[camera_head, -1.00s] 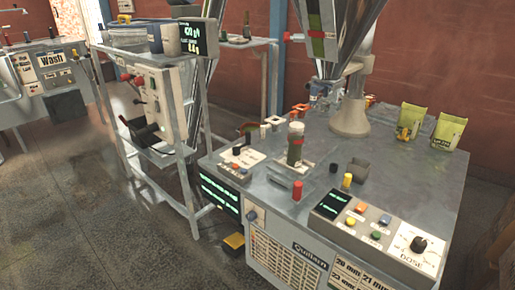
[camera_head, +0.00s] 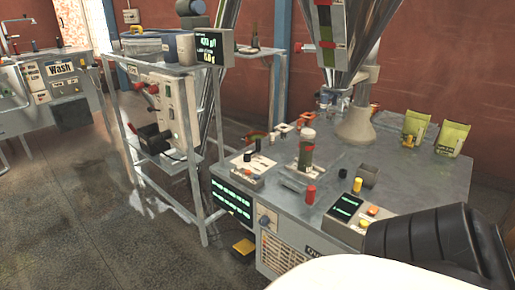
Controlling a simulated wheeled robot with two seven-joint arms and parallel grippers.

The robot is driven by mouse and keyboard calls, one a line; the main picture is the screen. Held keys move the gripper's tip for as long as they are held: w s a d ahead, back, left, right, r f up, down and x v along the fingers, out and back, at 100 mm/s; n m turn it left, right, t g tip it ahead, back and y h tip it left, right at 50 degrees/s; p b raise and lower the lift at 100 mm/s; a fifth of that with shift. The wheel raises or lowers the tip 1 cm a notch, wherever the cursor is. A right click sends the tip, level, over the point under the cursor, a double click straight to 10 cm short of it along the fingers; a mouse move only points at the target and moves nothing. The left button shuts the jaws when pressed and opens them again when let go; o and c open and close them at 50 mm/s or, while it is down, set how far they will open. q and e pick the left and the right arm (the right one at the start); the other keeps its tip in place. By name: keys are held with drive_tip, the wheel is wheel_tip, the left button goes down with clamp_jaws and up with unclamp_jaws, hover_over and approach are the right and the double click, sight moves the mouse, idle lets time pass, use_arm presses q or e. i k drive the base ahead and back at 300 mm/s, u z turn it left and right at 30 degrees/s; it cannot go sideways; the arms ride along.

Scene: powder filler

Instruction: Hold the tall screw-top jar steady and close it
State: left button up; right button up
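A tall jar (camera_head: 305,155) with green contents and a red band stands upright near the middle of the metal table (camera_head: 400,190). Its top looks pale, but at this size I cannot tell whether a lid is on it. No separate lid can be made out for certain. Neither of my grippers shows in the head view. A black ribbed part of my own arm and a white part of my body cover the lower right and hide the front corner of the table.
A red cylinder (camera_head: 310,194) and a dark control panel (camera_head: 349,208) stand in front of the jar. A large metal funnel (camera_head: 350,60) rises behind it. Two green pouches (camera_head: 452,138) stand at the back right. A metal rack (camera_head: 165,110) is at left.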

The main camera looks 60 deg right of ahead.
sight(307, 146)
drive_tip(key=i, duration=2.05)
drive_tip(key=z, duration=3.2)
